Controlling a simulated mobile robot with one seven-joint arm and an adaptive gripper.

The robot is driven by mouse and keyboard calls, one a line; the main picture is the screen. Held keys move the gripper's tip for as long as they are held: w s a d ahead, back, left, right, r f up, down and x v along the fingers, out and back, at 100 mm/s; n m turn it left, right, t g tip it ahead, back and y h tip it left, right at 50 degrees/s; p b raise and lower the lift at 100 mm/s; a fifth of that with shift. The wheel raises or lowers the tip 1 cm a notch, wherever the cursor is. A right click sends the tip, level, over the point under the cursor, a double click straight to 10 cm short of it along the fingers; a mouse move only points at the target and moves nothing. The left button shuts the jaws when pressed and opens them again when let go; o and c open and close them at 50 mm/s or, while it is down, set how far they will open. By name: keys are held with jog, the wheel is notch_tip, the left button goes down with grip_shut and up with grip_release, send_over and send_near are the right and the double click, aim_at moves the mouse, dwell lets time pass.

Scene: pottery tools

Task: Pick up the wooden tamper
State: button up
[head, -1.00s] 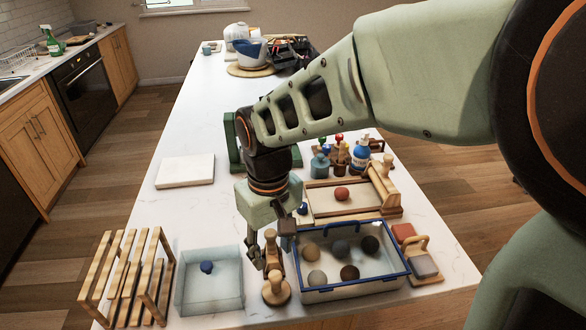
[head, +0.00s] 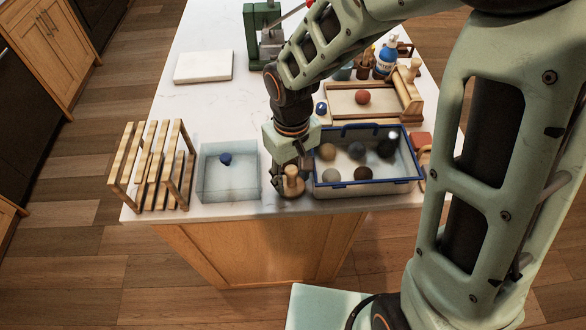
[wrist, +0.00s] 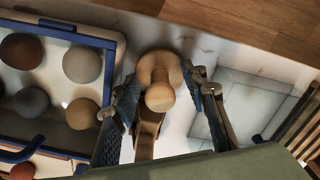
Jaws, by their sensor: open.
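The wooden tamper (head: 291,183) stands upright near the front edge of the counter, between the clear bin and the blue-rimmed tray. In the wrist view its round knob and wider base (wrist: 159,67) show between the two fingers. My gripper (head: 289,176) points down over it, open, with a finger on either side; in the wrist view the gripper (wrist: 163,84) has gaps between the fingers and the tamper. A second wooden piece (wrist: 147,134) shows just behind the knob, partly hidden. My gripper covers that area in the head view.
The blue-rimmed tray (head: 365,187) with several balls stands close on the right. The clear bin (head: 228,190) holding a small blue piece is close on the left, with a slatted wooden rack (head: 147,160) beyond it. The counter's front edge is near.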

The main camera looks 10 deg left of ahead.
jog(key=shift+c, duration=0.5)
grip_shut()
